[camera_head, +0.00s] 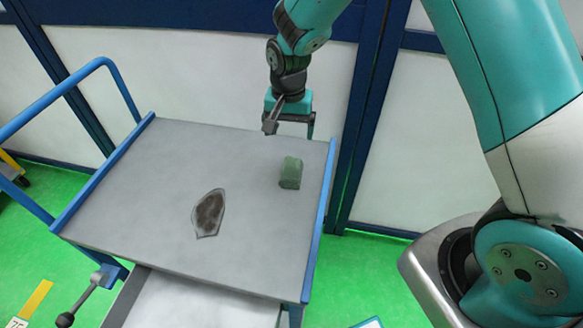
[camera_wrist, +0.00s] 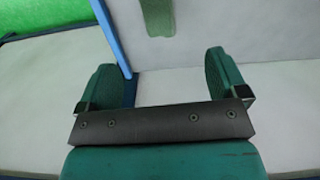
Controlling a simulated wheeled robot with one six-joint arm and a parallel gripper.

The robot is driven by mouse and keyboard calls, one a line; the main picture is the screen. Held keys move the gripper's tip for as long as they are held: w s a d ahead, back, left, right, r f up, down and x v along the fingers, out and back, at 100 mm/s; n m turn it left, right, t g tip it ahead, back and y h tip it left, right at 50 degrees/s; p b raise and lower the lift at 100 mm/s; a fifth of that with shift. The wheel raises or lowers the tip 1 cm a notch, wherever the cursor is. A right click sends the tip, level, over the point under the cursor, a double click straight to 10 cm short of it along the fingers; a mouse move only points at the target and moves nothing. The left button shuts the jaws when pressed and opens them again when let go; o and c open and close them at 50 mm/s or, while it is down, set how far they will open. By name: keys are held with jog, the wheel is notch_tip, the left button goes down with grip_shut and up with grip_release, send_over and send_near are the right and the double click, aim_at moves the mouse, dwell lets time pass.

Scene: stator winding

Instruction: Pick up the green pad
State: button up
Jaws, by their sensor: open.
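The green pad (camera_head: 291,172) is a small block on the grey top of the cart (camera_head: 150,190), near its right edge. It also shows, cut off by the top edge, in the wrist view (camera_wrist: 161,17). My gripper (camera_head: 291,127) is above the far right part of the cart, beyond the pad in the head view and apart from it. In the wrist view my gripper (camera_wrist: 161,78) has its two green fingers wide apart with nothing between them.
A dark brown patch with a pale outline (camera_head: 209,213) lies on the cart top, left of the pad. Blue rails (camera_head: 102,172) edge the cart. A white wall with blue posts (camera_head: 375,110) stands close behind. The rest of the cart top is clear.

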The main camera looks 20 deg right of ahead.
jog(key=p, duration=0.2)
send_over(291, 170)
jog(key=f, duration=0.9)
jog(key=shift+w+f, duration=0.15)
jog(key=shift+w, duration=0.05)
jog(key=shift+s+f+p, duration=0.2)
jog(key=shift+f+p, duration=1.3)
jog(key=shift+f, duration=1.25)
jog(key=c, duration=1)
notch_tip(291, 170, up, 20)
jog(key=b, duration=0.4)
jog(key=shift+b, duration=0.4)
